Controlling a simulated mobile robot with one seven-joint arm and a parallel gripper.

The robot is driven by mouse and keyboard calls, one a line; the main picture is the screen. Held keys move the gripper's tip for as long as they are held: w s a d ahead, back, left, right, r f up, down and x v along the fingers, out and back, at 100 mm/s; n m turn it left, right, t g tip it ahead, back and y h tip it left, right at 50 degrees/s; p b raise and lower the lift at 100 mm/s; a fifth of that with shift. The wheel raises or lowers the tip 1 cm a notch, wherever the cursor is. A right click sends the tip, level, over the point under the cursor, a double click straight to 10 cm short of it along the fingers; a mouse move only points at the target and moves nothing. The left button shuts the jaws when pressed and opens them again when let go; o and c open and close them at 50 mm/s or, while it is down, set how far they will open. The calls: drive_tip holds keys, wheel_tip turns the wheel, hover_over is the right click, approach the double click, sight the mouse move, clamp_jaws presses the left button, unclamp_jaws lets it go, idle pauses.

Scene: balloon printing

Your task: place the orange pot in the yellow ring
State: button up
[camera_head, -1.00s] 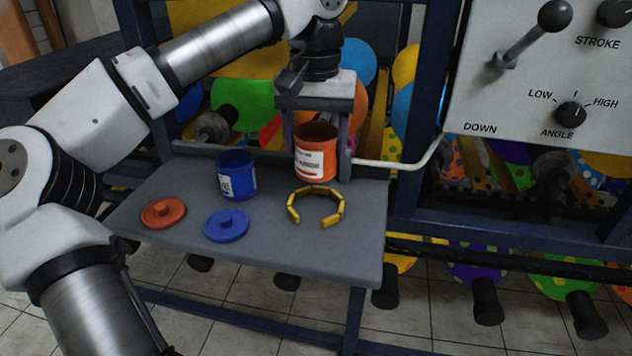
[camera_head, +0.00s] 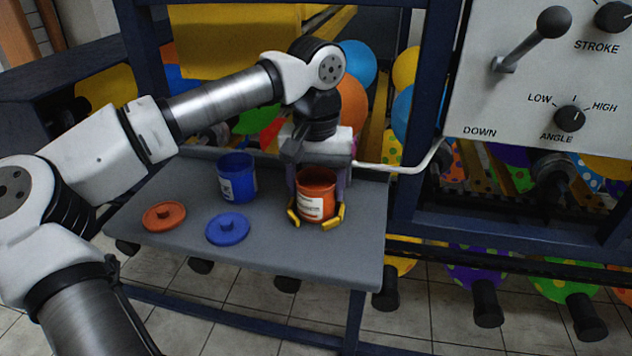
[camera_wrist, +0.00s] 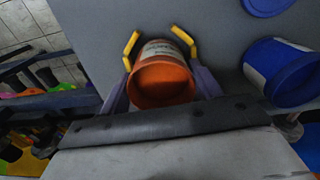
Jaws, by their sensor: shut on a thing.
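The orange pot (camera_head: 315,190) with a white label is upright between the fingers of my gripper (camera_head: 318,188) in the head view.
A blue pot (camera_head: 237,178) stands left of the orange pot. An orange lid (camera_head: 164,216) and a blue lid (camera_head: 228,229) lie on the grey shelf (camera_head: 270,260). A white bent handle (camera_head: 400,166) extends from the right, close to my gripper.

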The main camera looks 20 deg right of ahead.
drive_tip(key=o, duration=1.1)
wheel_tip(320, 180, up, 12)
drive_tip(key=shift+r, duration=0.15)
